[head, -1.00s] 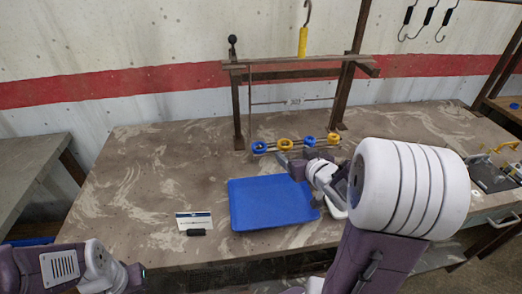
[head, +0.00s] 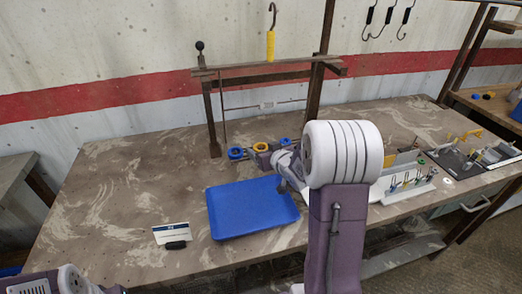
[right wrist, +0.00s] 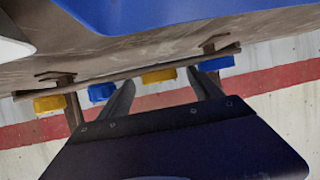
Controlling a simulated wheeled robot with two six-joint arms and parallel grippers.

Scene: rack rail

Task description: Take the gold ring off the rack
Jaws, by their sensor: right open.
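Rings sit in a row on a thin rack rail low at the back of the table, alternating blue and gold. In the head view a gold ring (head: 260,147) is between two blue rings, and my right gripper (head: 261,155) is just in front of it. In the right wrist view, which looks upside down, that gold ring (right wrist: 158,75) is between the two open fingers of my right gripper (right wrist: 162,94), with no visible grip on it. A second gold ring (right wrist: 48,104) is at the left there; my arm hides it in the head view. My left gripper is out of frame.
A blue tray (head: 252,208) lies in front of the rail. A wooden frame (head: 265,72) rises behind the rings. A small card (head: 171,233) stands left of the tray. Fixtures with hooks (head: 408,182) are at the right. The left tabletop is clear.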

